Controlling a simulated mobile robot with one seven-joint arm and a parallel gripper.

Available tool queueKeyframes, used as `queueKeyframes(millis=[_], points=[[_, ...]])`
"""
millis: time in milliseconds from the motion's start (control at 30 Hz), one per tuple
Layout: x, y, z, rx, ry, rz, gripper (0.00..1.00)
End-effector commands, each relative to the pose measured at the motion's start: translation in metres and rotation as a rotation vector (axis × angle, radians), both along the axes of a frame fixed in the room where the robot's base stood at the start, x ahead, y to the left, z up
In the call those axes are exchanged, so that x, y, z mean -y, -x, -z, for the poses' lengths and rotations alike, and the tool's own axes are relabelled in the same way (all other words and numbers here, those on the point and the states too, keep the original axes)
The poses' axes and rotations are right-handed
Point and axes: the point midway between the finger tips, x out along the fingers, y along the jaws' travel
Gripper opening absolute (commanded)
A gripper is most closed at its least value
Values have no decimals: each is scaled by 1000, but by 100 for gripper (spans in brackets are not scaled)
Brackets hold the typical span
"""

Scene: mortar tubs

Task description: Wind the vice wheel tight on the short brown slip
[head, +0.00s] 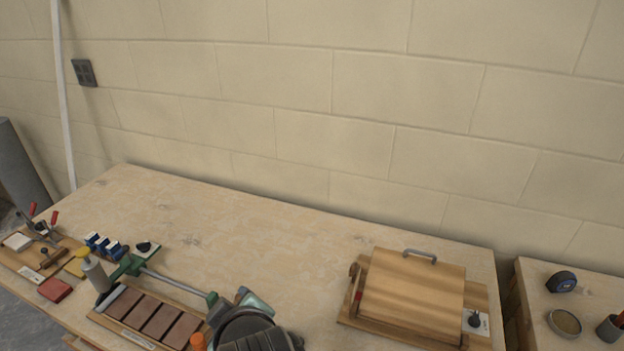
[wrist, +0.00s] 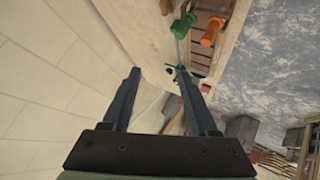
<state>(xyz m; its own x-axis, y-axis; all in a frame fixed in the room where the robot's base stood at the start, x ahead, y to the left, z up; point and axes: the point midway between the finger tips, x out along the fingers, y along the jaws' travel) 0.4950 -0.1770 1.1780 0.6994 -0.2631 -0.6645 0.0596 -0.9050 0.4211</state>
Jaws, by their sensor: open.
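Several brown slips (head: 157,320) lie in a row on a wooden board at the front left of the bench in the head view; which is the short one I cannot tell. A green clamp-like fixture (head: 128,266) with a metal bar runs along the board's back edge. I cannot make out a vice wheel for certain. An orange knob or handle (head: 198,342) stands at the board's right end and also shows in the wrist view (wrist: 212,28). My gripper (wrist: 158,72) is open and empty, with a green handle (wrist: 184,23) beyond its fingers.
A wooden lidded box (head: 413,290) with a grey handle stands at the bench's right. A grey bottle (head: 95,273), a red block (head: 55,289) and blue clamps (head: 104,245) crowd the left. The bench's middle and back (head: 255,235) are clear, with a block wall behind.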

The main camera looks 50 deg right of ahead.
Motion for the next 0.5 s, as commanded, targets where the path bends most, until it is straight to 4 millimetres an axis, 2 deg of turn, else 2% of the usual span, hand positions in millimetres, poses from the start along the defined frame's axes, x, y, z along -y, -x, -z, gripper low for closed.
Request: queueKeyframes(millis=[33, 100, 200, 233, 333, 400, 500], points=[[11, 36, 30, -190, -25, -6, 59], [16, 86, 71, -409, -71, -36, 59], [14, 147, 106, -635, -149, -86, 59], [12, 161, 112, -682, -170, -98, 59], [7, 192, 125, -782, -220, -131, 59], [5, 201, 131, -812, -236, -144, 59], [5, 203, 140, -819, -241, -147, 59]])
